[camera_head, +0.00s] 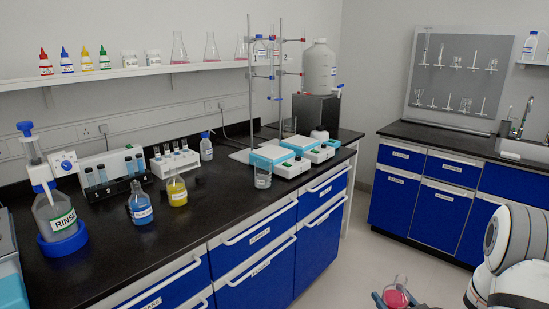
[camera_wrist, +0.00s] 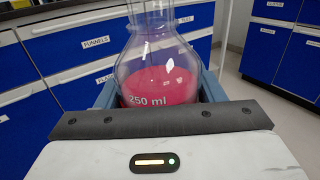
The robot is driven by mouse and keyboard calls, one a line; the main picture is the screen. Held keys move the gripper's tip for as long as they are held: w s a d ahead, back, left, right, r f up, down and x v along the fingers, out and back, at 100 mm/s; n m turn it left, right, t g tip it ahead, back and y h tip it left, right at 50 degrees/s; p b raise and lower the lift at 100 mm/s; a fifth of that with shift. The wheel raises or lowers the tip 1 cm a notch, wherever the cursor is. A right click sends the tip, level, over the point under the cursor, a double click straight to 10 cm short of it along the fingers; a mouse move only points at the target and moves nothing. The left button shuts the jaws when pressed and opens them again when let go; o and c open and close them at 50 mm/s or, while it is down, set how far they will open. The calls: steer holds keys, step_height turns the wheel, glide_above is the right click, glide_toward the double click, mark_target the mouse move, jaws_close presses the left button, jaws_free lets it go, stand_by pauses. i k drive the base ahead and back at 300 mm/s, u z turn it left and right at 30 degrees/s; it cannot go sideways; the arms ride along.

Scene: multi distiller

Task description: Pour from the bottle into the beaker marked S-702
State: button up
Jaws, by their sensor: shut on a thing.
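My gripper (camera_wrist: 160,100) is shut on a clear glass bottle (camera_wrist: 160,75) with pink-red liquid and a "250 ml" print. The bottle looks about upright, its top cut off by the wrist view's edge. In the head view the bottle (camera_head: 396,295) shows low at the bottom right, off the bench and in front of the blue drawers. A clear beaker (camera_head: 263,177) with a pale label stands on the bench at the front of the teal-and-white devices. Its mark is too small to read, so I cannot confirm S-702. My gripper is well apart from it.
The black bench (camera_head: 215,225) is clear at the front, right of the blue-liquid bottle (camera_head: 141,207) and yellow-liquid bottle (camera_head: 177,190). Teal-and-white devices (camera_head: 272,157) and a clamp stand (camera_head: 280,75) are behind the beaker.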

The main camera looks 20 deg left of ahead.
mark_target(262, 168)
steer(key=z, duration=0.2)
steer(key=i, duration=0.7)
steer(key=u, duration=1.65)
